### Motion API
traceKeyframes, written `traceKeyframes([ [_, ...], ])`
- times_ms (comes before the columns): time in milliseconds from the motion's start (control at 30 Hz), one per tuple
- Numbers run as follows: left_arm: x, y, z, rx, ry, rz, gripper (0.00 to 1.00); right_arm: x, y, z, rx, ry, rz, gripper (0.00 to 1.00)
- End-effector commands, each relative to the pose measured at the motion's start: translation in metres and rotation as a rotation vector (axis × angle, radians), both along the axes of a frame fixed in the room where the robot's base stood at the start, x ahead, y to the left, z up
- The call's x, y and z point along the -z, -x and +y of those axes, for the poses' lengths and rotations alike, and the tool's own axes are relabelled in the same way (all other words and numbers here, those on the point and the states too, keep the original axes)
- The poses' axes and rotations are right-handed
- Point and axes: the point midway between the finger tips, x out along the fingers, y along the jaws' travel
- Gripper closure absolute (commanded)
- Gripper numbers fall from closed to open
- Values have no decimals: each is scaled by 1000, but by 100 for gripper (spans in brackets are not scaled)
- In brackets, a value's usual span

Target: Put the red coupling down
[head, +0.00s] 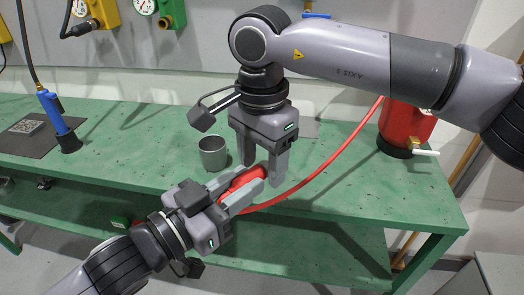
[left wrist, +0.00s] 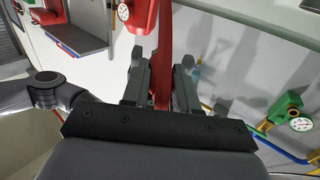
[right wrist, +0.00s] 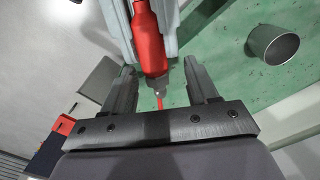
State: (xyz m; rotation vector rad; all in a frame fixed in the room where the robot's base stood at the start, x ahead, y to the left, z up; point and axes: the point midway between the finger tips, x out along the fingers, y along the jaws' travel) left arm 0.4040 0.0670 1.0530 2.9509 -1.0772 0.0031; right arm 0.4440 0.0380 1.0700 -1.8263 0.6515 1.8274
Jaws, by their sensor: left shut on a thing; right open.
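The red coupling (head: 243,181) lies between the two fingers of my left gripper (head: 251,179), which is shut on it above the green bench. In the left wrist view, a red length (left wrist: 161,75) runs between the left fingers. My right gripper (head: 263,172) points down, open, its fingers close to the coupling's end. In the right wrist view, the coupling (right wrist: 149,45) ends in a metal tip between or just beyond the open right fingers (right wrist: 161,80). A red hose (head: 322,176) curves from near the coupling toward the red tank (head: 404,124).
A grey metal cup (head: 213,154) stands on the green bench (head: 350,205) just behind the grippers. Gauges hang on the wall. The bench's right end is mostly clear.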

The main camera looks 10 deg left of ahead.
Motion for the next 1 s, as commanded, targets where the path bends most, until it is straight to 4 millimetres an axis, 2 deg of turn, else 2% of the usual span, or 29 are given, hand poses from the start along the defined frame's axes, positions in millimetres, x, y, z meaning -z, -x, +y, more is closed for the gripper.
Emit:
traceKeyframes([
  [100, 0, 0, 0, 0, 1, -1, 100, 0, 0, 0, 0, 0, 0, 42],
  [133, 0, 0, 0, 0, 1, -1, 100, 0, 0, 0, 1, 0, 0, 48],
  [300, 0, 0, 0, 1, 1, -1, 100, 0, 0, 0, 0, -1, -1, 100],
  [367, 0, 1, 0, 2, 1, 0, 100, 0, 0, 0, 0, -2, 0, 100],
  [400, 0, 1, -1, 3, 2, -1, 62, -1, 0, 1, 0, -3, -1, 100],
  [467, 0, 1, -1, 3, 3, 0, 43, -1, 0, 0, 0, -2, -2, 100],
  [733, 0, 0, 0, 0, 1, 1, 42, -1, 0, 0, 0, -1, -1, 100],
  [833, 6, -2, 2, -11, 1, 11, 42, -1, 0, 0, 0, -1, -1, 100],
  [933, 23, -7, 8, -45, -1, 40, 42, -1, 0, 0, 0, -1, -1, 100],
  [1000, 45, -11, 15, -85, -8, 75, 42, -1, 0, 0, 0, -1, -1, 100],
])
